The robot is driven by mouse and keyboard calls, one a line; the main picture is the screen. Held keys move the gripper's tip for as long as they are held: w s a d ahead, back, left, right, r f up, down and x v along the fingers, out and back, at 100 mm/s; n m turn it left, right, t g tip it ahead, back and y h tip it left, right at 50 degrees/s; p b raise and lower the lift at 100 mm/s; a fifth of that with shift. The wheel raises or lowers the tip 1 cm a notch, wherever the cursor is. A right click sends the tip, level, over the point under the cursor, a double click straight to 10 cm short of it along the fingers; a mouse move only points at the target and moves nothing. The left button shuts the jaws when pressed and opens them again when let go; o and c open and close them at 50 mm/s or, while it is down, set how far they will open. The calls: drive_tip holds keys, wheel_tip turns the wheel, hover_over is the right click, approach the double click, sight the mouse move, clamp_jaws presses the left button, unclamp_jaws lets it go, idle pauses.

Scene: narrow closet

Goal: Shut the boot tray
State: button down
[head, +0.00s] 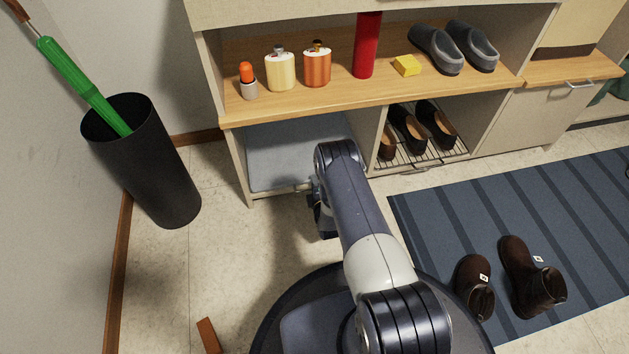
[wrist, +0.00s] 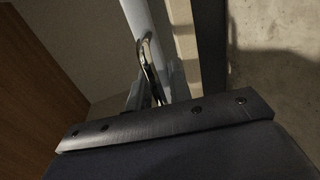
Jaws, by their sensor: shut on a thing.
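The boot tray (head: 285,158) is a flat grey-blue tray in the low left compartment of the cabinet. It looks empty where it shows, and its front edge lies close to the compartment's front. My arm hides its right front part. My gripper (head: 318,205) is low at the tray's front, mostly hidden behind my arm in the head view. In the wrist view, a thin metal handle (wrist: 147,52) runs into my gripper (wrist: 146,96), which is shut on it. The tray's pale edge (wrist: 138,15) shows beyond the handle.
A wire rack (head: 425,152) with dark shoes fills the compartment to the right. Bottles, a red cylinder (head: 367,45) and grey clogs stand on the shelf above. A black umbrella bin (head: 145,165) stands left. Brown boots (head: 527,278) stand on the striped rug (head: 440,225).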

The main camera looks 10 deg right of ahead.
drive_tip(key=shift+w+d+r, duration=0.1)
drive_tip(key=shift+w+d, duration=0.25)
drive_tip(key=shift+w, duration=0.1)
drive_tip(key=c, duration=1.6)
unclamp_jaws()
drive_tip(key=shift+o, duration=0.4)
drive_tip(key=shift+s, duration=0.15)
